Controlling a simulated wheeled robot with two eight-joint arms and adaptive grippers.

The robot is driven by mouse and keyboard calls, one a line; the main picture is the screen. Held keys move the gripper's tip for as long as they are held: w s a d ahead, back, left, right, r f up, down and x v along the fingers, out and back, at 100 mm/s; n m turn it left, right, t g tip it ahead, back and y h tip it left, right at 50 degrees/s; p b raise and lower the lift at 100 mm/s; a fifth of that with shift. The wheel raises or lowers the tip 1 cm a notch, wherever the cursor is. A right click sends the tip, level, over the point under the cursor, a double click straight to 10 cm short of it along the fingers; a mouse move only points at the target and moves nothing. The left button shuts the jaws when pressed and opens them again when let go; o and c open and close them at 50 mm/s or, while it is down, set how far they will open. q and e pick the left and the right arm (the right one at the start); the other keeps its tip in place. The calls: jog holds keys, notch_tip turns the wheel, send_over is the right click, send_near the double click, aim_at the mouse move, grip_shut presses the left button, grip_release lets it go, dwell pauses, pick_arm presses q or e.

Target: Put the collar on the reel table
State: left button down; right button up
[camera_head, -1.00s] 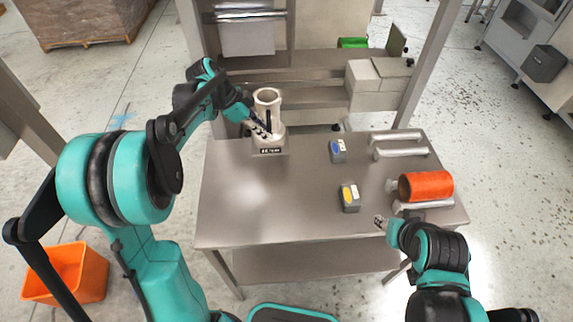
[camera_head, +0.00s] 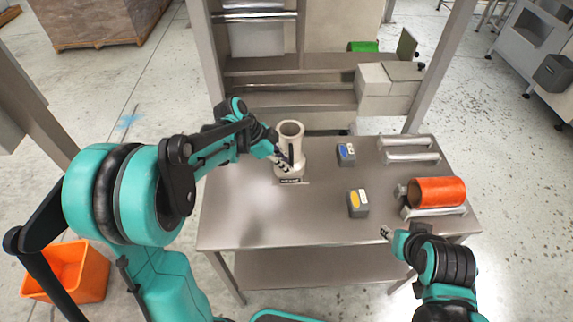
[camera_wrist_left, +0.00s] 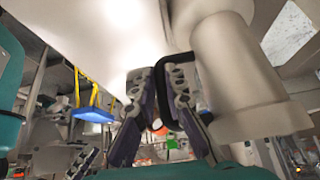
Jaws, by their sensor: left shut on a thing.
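The collar is a beige flanged tube (camera_head: 291,133) with a dark label on its base. It stands upright over the back left part of the steel table (camera_head: 250,225), which I take to be the reel table. I cannot tell whether its base touches the top. My left gripper (camera_head: 284,160) is shut on the collar's black loop handle. In the left wrist view the fingers (camera_wrist_left: 168,110) close around this handle, beside the collar's pale body (camera_wrist_left: 235,65). My right gripper (camera_head: 386,233) is by the table's front right edge; its fingers are too small to read.
An orange roll (camera_head: 438,191) lies on a cradle at the table's right. A grey box with a blue button (camera_head: 346,154) and one with a yellow button (camera_head: 357,203) stand mid-table. Metal bars (camera_head: 410,157) lie at the back right. The front left is clear.

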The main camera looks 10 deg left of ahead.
pick_arm(q)
jog(key=c, duration=1.6)
grip_release()
jog(key=p+v, duration=0.3)
jog(key=v, duration=0.9)
jog(key=s+n+t+y, duration=0.1)
jog(key=s+n+y, duration=0.1)
jog(key=s+n, duration=0.3)
jog(key=s+d+f+n+t+y, duration=0.1)
jog(key=s+n+t+y, duration=0.1)
jog(key=s+n, duration=0.3)
jog(key=s+n+t+y, duration=0.2)
jog(key=s+n, duration=0.2)
jog(key=s, duration=0.2)
jog(key=shift+s+d+f+n, duration=0.3)
jog(key=shift+f+n, duration=0.1)
